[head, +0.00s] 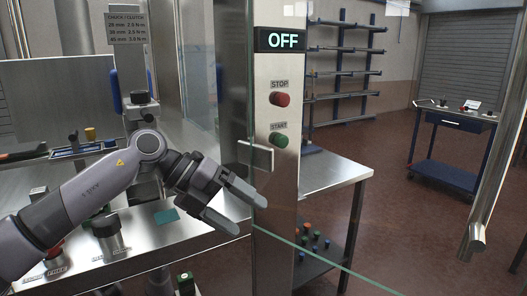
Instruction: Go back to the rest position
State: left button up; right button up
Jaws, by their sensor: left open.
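My left arm comes in from the left across the steel machine bench. My left gripper (242,207) is open and empty, its two grey fingers apart and pointing right and down. It is in front of the steel control post (270,190), just below a small pale metal plate on the post. The post carries a lit "OFF" display (282,40), a red STOP button (279,99) and a green START button (279,141). My right gripper is not in view.
A glass panel (330,262) and a steel handle bar (497,150) stand at the right. A steel table (335,172) with coloured caps on its lower shelf is behind the post. A blue rack (343,60) and a blue cart (455,119) stand farther back. Brown floor (410,215) lies between.

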pick_arm(q)
jog(key=s+d+f+n+t+h, duration=0.2)
jog(key=s+d+f+n+h, duration=0.35)
jog(key=h, duration=0.45)
jog(key=s+a+f+n+t+y, duration=0.1)
jog(key=a+f+n+t+y, duration=0.6)
jog(key=n, duration=0.5)
jog(key=s+a+f+n+t+y, duration=0.1)
jog(key=a+f+n+t+y, duration=0.3)
jog(key=f+n+t, duration=0.6)
jog(key=s+a+f+n+g+y, duration=0.3)
jog(key=s+a+f+n+g, duration=0.1)
jog(key=s+f, duration=0.3)
jog(key=s+a+f+n+g+y, duration=0.4)
jog(key=s+a+f, duration=0.2)
jog(key=s+f, duration=0.2)
jog(key=shift+s+f, duration=0.2)
jog(key=shift+s, duration=0.85)
